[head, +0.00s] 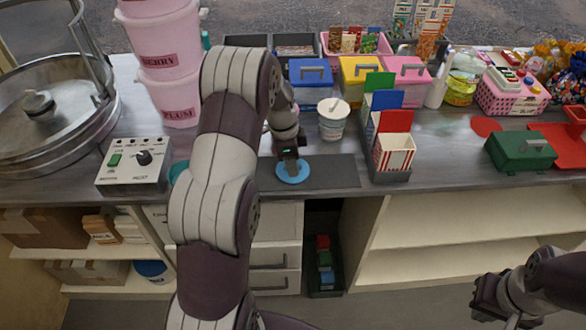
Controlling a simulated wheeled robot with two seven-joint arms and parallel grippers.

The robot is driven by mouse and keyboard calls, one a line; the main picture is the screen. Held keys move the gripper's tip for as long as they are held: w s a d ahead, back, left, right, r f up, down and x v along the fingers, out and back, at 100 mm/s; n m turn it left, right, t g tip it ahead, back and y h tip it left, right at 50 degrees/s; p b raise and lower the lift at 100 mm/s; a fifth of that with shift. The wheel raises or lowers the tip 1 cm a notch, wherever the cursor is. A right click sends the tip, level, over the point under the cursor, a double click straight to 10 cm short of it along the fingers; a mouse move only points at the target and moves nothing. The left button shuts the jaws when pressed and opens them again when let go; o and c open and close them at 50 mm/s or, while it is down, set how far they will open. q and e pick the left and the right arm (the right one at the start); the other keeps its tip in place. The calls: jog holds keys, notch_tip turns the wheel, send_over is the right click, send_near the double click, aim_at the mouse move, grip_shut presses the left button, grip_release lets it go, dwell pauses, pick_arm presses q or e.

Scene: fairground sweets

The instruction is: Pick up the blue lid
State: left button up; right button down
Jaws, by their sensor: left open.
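A blue lid with a grey handle (310,72) sits on a box at the back of the counter, beyond my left gripper. A flat round light-blue disc (293,171) lies on a dark mat (335,171) at the counter's front. My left gripper (291,160) points down just above or at this disc, open, with nothing seen between its fingers; I cannot tell whether it touches the disc. My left arm hides part of the counter. My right gripper (490,300) is low at the right, in front of the shelves, its fingers unclear.
A white cup (333,118) stands behind the mat. A dark rack of coloured cards and a striped box (394,152) stands right of it. Yellow (360,69) and pink (406,70) lidded boxes line the back. A green lidded box (521,150) is at right.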

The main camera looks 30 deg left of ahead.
pick_arm(q)
grip_shut()
jog(key=shift+r, duration=0.1)
jog(key=shift+r, duration=0.25)
jog(key=r, duration=0.4)
jog(key=shift+d, duration=0.25)
jog(key=w+d+r, duration=0.2)
jog(key=d+r, duration=0.4)
jog(key=d, duration=0.5)
jog(key=shift+w+r, duration=0.15)
jog(key=shift+r, duration=0.1)
